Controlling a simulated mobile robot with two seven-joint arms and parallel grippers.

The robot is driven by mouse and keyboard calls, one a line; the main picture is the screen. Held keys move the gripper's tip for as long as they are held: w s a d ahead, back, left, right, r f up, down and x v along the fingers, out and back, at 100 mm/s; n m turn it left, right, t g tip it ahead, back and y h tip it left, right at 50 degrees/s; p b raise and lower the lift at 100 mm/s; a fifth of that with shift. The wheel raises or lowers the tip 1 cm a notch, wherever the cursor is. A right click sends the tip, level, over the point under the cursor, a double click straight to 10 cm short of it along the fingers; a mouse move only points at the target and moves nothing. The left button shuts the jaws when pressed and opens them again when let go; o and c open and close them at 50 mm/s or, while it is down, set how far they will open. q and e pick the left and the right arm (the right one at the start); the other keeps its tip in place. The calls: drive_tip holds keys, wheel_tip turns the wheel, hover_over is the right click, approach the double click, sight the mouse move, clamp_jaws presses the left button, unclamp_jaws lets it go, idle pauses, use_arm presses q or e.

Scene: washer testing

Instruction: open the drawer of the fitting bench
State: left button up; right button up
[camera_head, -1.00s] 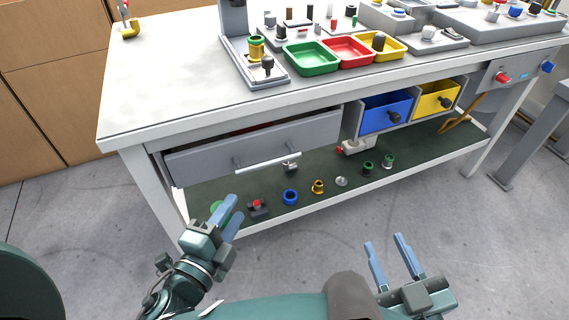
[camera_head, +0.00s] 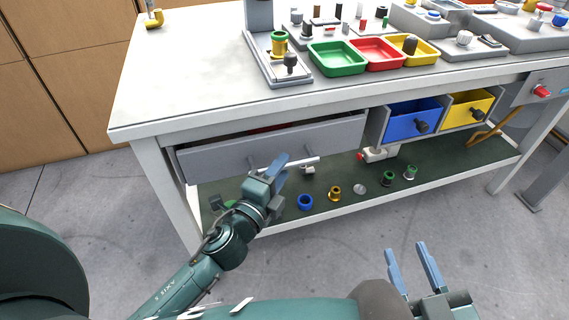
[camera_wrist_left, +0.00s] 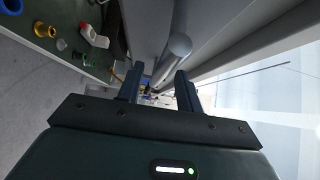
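The fitting bench (camera_head: 190,100) has a wide grey drawer (camera_head: 225,153) under its left half. A narrow dark gap shows above the drawer front. Its pale bar handle (camera_head: 305,162) is partly hidden by my left gripper (camera_head: 281,168). In the left wrist view the handle (camera_wrist_left: 180,47) runs away from the camera, at the fingertips of the left gripper (camera_wrist_left: 158,88). The fingers are apart, and the bar lines up with the space between them; I cannot tell whether they touch it. My right gripper (camera_head: 411,256) is open and empty, low in front of the bench.
A blue bin (camera_head: 400,128) and a yellow bin (camera_head: 462,117) sit right of the drawer. The green lower shelf (camera_head: 330,205) holds several small parts, including a blue ring (camera_head: 305,202). Coloured trays and fittings stand on the bench top. The floor in front is clear.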

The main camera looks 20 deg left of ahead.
use_arm(q)
drive_tip(key=shift+w+d, duration=0.2)
drive_tip(key=shift+w, duration=0.85)
drive_tip(key=shift+c, duration=0.6)
clamp_jaws()
